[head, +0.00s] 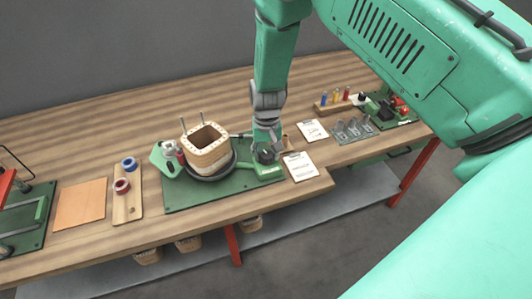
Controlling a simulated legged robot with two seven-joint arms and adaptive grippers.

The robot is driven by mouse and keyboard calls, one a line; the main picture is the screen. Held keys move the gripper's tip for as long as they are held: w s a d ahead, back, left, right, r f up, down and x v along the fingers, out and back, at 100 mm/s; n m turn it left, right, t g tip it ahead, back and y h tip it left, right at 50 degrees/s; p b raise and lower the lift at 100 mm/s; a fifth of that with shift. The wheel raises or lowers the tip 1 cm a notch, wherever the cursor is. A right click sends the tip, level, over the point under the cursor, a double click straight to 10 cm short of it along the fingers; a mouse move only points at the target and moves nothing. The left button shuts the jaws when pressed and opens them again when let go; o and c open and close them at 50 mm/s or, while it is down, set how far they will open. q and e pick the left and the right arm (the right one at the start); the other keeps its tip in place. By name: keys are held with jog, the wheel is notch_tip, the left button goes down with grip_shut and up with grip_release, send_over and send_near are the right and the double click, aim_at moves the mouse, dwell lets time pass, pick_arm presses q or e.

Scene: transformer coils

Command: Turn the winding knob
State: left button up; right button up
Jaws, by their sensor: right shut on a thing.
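The winding machine (224,187) sits on a green base plate on the wooden bench, left of the middle. It carries a square wooden coil former (206,147) with a dark opening and two upright rods, over a dark round ring. My right gripper (266,154) reaches down at the right end of the base plate. It is shut on a small part there, which I take to be the winding knob; the fingers hide most of it. My left gripper is not in view.
Left of the machine are a wooden strip with red and blue spools (122,185), an orange sheet (80,204) and another green plate (28,222). Right of my gripper lie paper sheets (300,166), a clear holder (354,130) and a bottle rack (335,104). The bench front edge is close.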

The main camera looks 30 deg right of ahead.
aim_at(266, 154)
dwell(0.5)
jog(key=o, duration=1.1)
jog(key=shift+o, duration=0.2)
jog(key=shift+a, duration=0.1)
jog(key=shift+r, duration=0.15)
notch_tip(266, 154, up, 12)
jog(key=shift+f, duration=0.2)
